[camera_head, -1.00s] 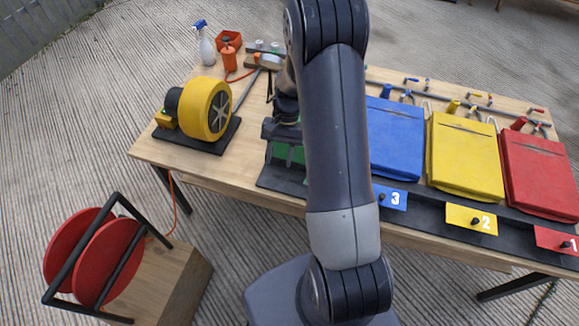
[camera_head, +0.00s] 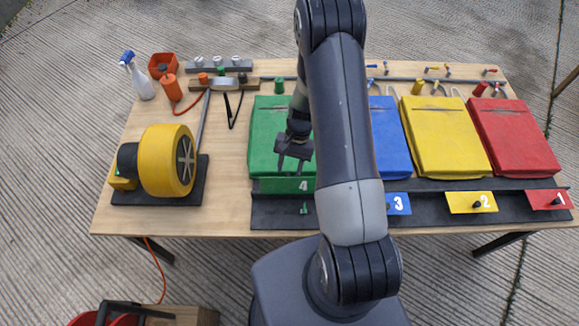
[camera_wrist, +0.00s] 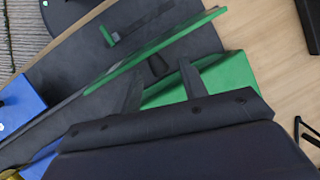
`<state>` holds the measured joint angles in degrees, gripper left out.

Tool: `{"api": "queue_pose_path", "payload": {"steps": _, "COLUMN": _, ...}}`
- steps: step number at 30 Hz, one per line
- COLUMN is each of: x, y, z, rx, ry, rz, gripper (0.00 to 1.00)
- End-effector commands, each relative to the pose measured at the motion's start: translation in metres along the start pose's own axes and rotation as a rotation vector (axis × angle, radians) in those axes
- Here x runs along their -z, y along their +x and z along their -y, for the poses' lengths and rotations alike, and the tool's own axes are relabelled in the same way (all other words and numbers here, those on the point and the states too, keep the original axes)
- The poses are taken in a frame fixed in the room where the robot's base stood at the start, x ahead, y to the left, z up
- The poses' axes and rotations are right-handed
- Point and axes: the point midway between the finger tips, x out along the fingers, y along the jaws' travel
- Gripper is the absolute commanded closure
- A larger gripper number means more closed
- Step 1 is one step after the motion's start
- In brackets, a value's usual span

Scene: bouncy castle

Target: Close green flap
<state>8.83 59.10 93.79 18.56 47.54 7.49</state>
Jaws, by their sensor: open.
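The green flap (camera_head: 268,185) bears a white 4 and stands along the front of the green cushion (camera_head: 266,135). In the wrist view the flap (camera_wrist: 150,55) shows almost edge-on, raised off the black base strip. A black knob (camera_wrist: 157,66) sticks out from its cushion side. My gripper (camera_head: 292,170) is open over the front of the green cushion. In the wrist view its fingers (camera_wrist: 160,80) point at the flap, with the knob between their tips. I cannot tell whether they touch it. A small green catch (camera_head: 304,208) sits on the black base. My arm hides part of the green cushion.
Blue (camera_head: 398,205), yellow (camera_head: 463,203) and red (camera_head: 540,201) flaps lie tilted down on the black strip to the right. A yellow blower (camera_head: 165,160) stands at the left. Bare tabletop (camera_head: 225,150) lies between blower and green cushion.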

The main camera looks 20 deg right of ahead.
Motion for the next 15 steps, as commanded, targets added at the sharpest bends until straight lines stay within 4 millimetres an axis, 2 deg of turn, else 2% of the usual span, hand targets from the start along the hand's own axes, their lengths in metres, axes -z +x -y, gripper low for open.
{"api": "queue_pose_path", "payload": {"steps": 10, "x": -0.0001, "y": 0.0046, "z": -0.0001, "rx": 0.0, "ry": 0.0, "rz": 0.0, "gripper": 0.59}}
{"api": "queue_pose_path", "payload": {"steps": 15, "x": -0.0001, "y": 0.0044, "z": -0.0001, "rx": 0.0, "ry": 0.0, "rz": 0.0, "gripper": 0.73}}
